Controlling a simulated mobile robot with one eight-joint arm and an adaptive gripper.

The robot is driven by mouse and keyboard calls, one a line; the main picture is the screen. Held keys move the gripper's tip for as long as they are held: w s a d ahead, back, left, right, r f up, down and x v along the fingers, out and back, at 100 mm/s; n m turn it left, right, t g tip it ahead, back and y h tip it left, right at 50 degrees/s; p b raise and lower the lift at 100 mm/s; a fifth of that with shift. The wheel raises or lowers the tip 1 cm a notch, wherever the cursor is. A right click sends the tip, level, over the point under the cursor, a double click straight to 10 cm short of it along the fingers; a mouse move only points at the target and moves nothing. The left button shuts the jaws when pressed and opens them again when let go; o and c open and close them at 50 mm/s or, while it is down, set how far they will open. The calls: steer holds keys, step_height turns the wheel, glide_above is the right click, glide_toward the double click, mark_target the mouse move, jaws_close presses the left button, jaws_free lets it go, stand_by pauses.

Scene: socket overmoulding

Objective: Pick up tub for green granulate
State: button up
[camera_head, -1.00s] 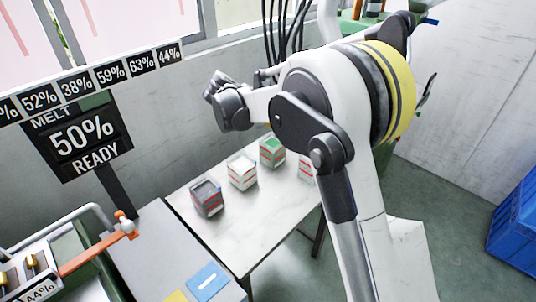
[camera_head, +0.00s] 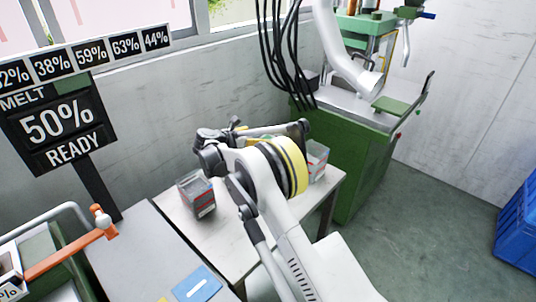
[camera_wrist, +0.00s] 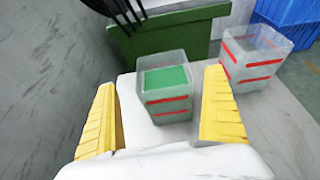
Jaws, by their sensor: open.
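The tub for green granulate (camera_wrist: 167,102) is a clear, square tub with red bands and green contents. In the wrist view it stands on the white table, ahead of and between my gripper's two yellow fingers. My gripper (camera_wrist: 162,115) is open and empty, with the fingers apart on either side of the tub in the picture; I cannot tell how far away it is. In the head view my arm hides the green tub, and my gripper (camera_head: 222,136) is over the table.
A clear tub with red bands (camera_wrist: 254,58) stands to the right of the green one. A grey-filled tub (camera_head: 196,194) stands at the table's left. A wall runs along the table's back. A green machine (camera_head: 350,150) stands beyond the table's right end.

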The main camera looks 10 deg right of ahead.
mark_target(266, 137)
steer(key=x, duration=0.1)
steer(key=b+x, duration=0.1)
steer(key=x, duration=0.1)
steer(key=b+x, duration=0.1)
steer(key=shift+d+f, duration=0.35)
steer(key=shift+f, duration=0.05)
steer(key=c, duration=1.4)
steer(key=shift+o, duration=0.2)
